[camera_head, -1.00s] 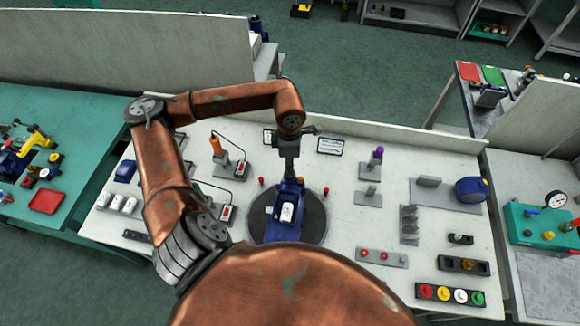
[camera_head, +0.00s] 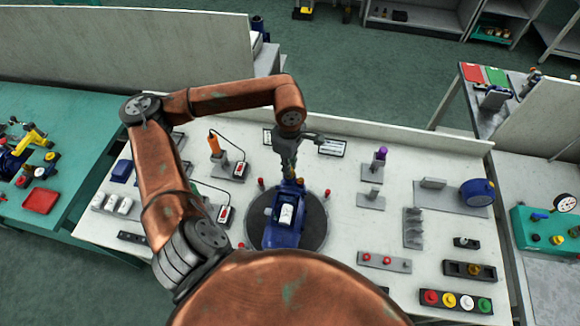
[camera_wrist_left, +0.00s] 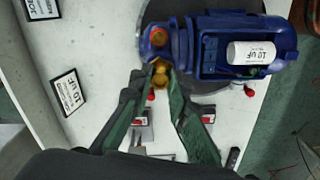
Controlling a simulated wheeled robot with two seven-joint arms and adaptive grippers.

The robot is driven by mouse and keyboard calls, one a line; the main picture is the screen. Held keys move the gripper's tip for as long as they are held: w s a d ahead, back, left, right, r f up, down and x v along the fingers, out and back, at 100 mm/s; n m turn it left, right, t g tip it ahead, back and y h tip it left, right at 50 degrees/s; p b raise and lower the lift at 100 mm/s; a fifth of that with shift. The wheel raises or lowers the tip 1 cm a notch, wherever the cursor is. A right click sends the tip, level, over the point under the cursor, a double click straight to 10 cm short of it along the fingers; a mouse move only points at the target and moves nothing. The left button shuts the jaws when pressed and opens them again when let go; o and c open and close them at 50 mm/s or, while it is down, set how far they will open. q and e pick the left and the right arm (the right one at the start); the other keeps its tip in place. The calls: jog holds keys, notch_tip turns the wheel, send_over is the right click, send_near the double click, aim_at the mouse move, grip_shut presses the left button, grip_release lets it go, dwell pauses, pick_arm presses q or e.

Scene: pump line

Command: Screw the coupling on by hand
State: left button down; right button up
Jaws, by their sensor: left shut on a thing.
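The blue pump (camera_head: 284,226) with a white cylinder labelled "10 UF" (camera_wrist_left: 251,53) sits on a dark round plate (camera_head: 318,232). My left gripper (camera_head: 287,176) points down at the pump's far end. In the left wrist view its two fingers (camera_wrist_left: 161,74) close on a small brass-coloured coupling (camera_wrist_left: 160,66) right beside the pump's end. My right gripper is not in view.
Small red-topped pieces (camera_head: 327,193) stand around the plate. An orange-handled tool (camera_head: 214,144) in a stand is to the left, a purple-topped tool (camera_head: 381,154) to the right. A strip of coloured buttons (camera_head: 455,301) lies at front right. A low wall runs behind the bench.

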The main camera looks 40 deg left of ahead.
pick_arm(q)
jog(key=shift+f+m+b, duration=0.25)
jog(key=shift+m+b, duration=0.3)
jog(key=shift+m, duration=0.15)
jog(key=shift+m+b, duration=0.3)
jog(key=shift+m, duration=0.2)
jog(key=shift+r+m, duration=0.15)
jog(key=shift+m, duration=0.45)
jog(key=c, duration=1.9)
grip_release()
jog(key=shift+n+b, duration=0.3)
jog(key=shift+n, duration=0.7)
jog(key=shift+r+n, duration=0.1)
jog(key=shift+n, duration=0.7)
